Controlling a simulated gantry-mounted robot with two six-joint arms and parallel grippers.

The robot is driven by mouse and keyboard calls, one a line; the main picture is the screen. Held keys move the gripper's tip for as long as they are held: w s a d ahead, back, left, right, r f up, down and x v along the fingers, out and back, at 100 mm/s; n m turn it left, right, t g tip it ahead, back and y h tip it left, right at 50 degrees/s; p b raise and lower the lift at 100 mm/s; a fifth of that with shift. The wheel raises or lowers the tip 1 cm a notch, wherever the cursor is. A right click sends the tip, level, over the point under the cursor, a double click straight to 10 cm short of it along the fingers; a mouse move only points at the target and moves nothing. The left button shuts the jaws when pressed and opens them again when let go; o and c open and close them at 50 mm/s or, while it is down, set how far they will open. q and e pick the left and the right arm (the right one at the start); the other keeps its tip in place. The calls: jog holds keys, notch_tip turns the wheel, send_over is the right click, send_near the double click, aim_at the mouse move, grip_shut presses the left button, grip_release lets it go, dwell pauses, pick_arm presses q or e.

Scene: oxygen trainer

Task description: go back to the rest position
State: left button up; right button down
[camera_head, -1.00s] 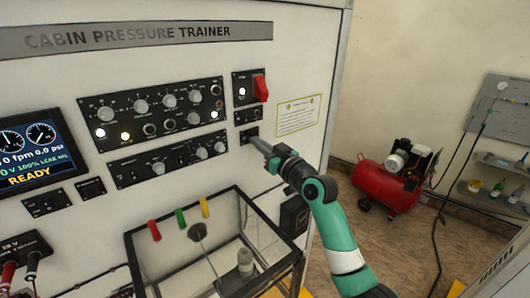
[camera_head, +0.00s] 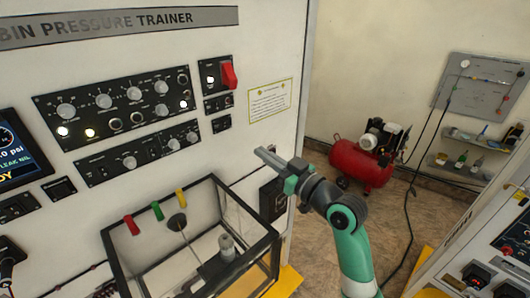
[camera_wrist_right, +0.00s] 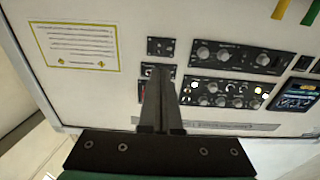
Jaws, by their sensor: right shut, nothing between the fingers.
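My right gripper (camera_head: 267,155) is in front of the white trainer panel (camera_head: 265,50), left of the panel's right edge and below the yellow-edged placard (camera_head: 270,100). Its fingers are together with nothing between them. In the right wrist view the shut fingers (camera_wrist_right: 160,78) point toward the panel, with the placard (camera_wrist_right: 75,46) to their left and the control strips (camera_wrist_right: 235,58) to their right. The fingertips look apart from the panel. My left gripper is not in view.
A black-framed clear box (camera_head: 276,240) stands in front of the panel, left of my right arm. A red switch cover (camera_head: 229,76) sticks out from the panel. A red compressor (camera_head: 360,165) stands on the floor behind. Another console (camera_head: 500,235) is at the right.

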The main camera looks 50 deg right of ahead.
dwell(0.4)
jog(key=s+a+r+n+t+y+p, duration=0.1)
jog(key=a+r+n+t+y+p, duration=0.4)
jog(key=a+r, duration=1.4)
jog(key=s+r+m+t+h+p, duration=0.1)
jog(key=s+r+m+t+p, duration=0.2)
jog(key=s+r, duration=1)
notch_tip(320, 180, up, 4)
jog(key=shift+s+f+t+h+p, duration=0.15)
jog(key=shift+t+h+p, duration=0.2)
jog(key=shift+p, duration=0.25)
